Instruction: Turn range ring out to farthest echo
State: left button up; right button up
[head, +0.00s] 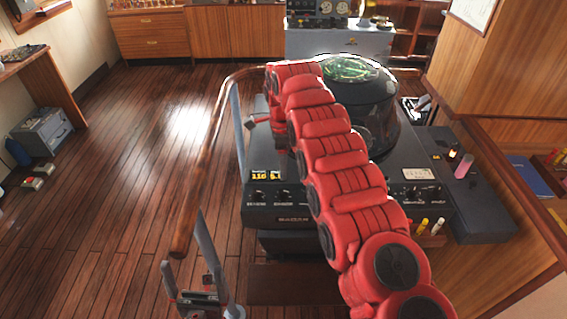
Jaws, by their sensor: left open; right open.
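The radar console (312,208) stands in the middle, with a round black hood on top. Its screen (350,67) shows green lines; individual echoes and the range ring are too small to tell apart. A yellow readout (266,176) is on the console's left face, above small black knobs (258,196). More knobs (414,193) are on the right face. My red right arm crosses the console and hides its middle. My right gripper (262,125) is open at the console's left side, partly hidden and apart from the knobs. My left gripper (195,290) is open at the lower left, empty.
A wooden handrail (205,170) on grey posts curves round the console's left side. A dark side shelf (470,205) at the right holds a pink cylinder (465,166). Wooden cabinets (190,32) line the back.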

notch_tip(320, 180, up, 7)
jog(key=p, duration=0.5)
